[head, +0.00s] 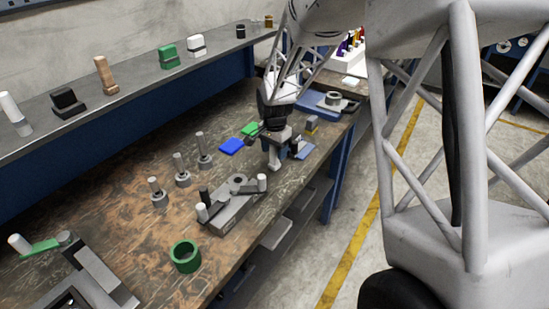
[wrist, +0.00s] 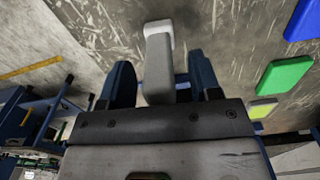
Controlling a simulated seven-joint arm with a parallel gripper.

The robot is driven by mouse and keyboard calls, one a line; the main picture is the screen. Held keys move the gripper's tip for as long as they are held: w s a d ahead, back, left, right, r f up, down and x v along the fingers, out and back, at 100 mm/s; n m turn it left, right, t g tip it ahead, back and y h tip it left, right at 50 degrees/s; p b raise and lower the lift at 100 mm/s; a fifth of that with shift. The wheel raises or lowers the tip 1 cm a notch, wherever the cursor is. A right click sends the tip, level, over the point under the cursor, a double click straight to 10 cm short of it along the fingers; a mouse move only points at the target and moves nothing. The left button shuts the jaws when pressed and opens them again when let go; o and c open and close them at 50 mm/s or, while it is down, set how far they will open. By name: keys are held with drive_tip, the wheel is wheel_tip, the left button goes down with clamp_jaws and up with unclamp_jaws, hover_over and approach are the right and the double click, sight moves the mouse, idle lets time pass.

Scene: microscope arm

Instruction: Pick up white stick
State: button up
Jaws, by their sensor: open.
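The fingers are apart, with a gap showing on both sides of the stick. In the head view my gripper (head: 284,148) reaches down over the far part of the workbench. The white stick (head: 274,161) shows just below and in front of it. Its upper part is partly hidden by the gripper.
A blue block (head: 232,146) and a green block (head: 250,130) lie left of my gripper. Several upright grey pegs (head: 180,170) stand left. The bench's right edge is close.

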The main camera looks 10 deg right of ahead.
idle(0.3)
drive_tip(key=c, duration=1)
drive_tip(key=shift+r, duration=0.2)
drive_tip(key=shift+r, duration=0.55)
wheel_tip(320, 180, up, 2)
drive_tip(key=shift+r, duration=0.1)
drive_tip(key=s+r, duration=0.1)
drive_tip(key=s, duration=1.5)
drive_tip(key=shift+d+r, duration=0.2)
drive_tip(key=shift+d, duration=0.15)
